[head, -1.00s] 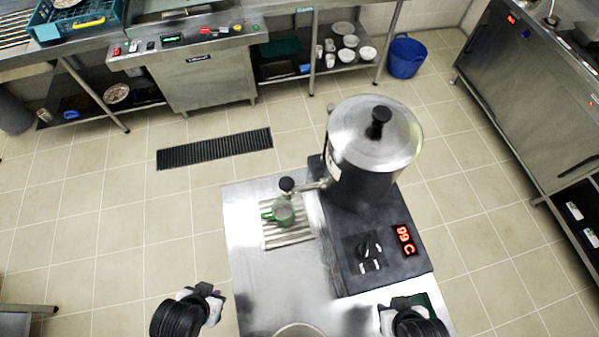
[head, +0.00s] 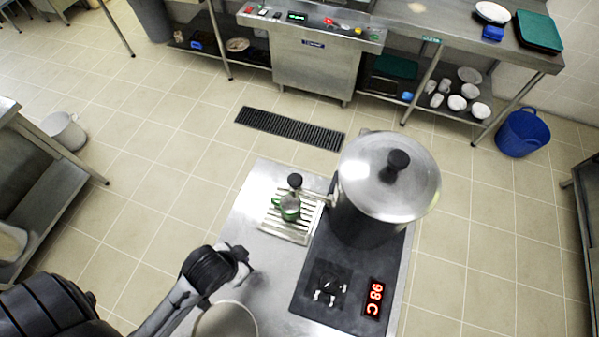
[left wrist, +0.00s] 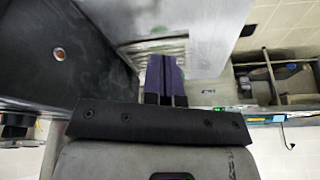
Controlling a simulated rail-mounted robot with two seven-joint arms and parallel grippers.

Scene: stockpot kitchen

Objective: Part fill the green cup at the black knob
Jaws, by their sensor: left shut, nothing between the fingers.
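The green cup (head: 290,208) stands upright on a ribbed drip tray (head: 273,224), below the tap with the black knob (head: 295,181). The tap comes off the left side of a large steel urn (head: 360,215) with a black-knobbed lid. Whether the cup holds water cannot be seen. My left gripper (head: 244,265) is over the steel counter, nearer to me than the cup and tray, and apart from them. Its fingers are together and empty in the left wrist view (left wrist: 166,82), with the ribbed tray beyond them. My right gripper is out of view.
A round grey container (head: 226,320) stands at the counter's near edge, close to my left arm. Some counter between gripper and tray is bare.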

